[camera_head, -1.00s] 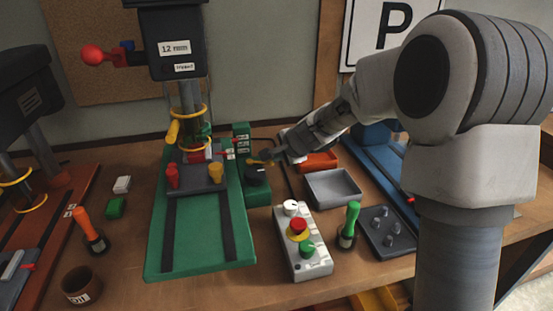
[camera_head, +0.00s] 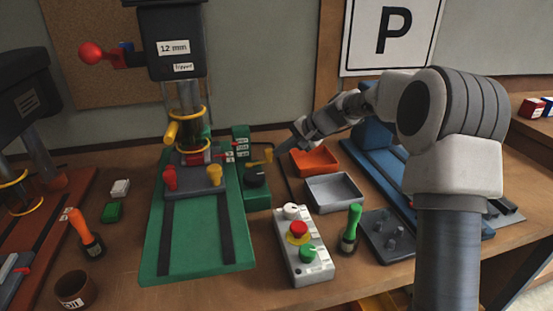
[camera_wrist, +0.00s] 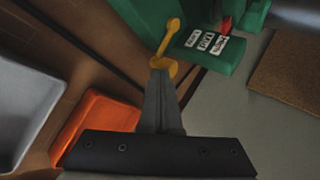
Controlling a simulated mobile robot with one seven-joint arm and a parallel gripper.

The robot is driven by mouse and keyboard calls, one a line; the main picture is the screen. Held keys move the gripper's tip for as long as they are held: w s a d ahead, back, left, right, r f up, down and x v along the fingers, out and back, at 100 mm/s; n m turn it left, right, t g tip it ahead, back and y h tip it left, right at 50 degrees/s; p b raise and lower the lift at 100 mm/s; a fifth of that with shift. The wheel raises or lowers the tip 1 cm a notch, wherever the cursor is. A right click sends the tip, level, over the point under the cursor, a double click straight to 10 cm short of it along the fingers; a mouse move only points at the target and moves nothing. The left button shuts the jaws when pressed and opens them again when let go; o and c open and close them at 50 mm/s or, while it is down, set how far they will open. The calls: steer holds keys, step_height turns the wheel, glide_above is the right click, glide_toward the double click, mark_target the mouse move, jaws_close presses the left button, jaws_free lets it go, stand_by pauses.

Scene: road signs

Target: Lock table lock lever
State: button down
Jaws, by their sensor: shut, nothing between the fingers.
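A small yellow lever (camera_head: 262,158) sticks out beside the black round knob (camera_head: 256,175) at the right side of the green machine table (camera_head: 200,255). In the wrist view the yellow lever (camera_wrist: 170,38) has a round knob end at the top and a yellow ring-like base just past my fingertips. My gripper (camera_head: 281,150) is shut and empty, close to the right of the lever. In the wrist view my gripper (camera_wrist: 160,76) has its tips in line with the lever's base; I cannot tell whether they touch it.
A green block with white labels (camera_wrist: 206,41) stands beside the lever. An orange tray (camera_head: 314,161) and a grey tray (camera_head: 333,190) lie right of it. A control box (camera_head: 303,250) with a red button stands in front.

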steer(key=shift+s+a, duration=0.1)
steer(key=shift+a, duration=0.05)
steer(key=shift+s+a+b, duration=0.35)
steer(key=shift+s+b, duration=0.15)
steer(key=shift+b, duration=0.05)
steer(key=shift+d, duration=0.15)
stand_by(0.3)
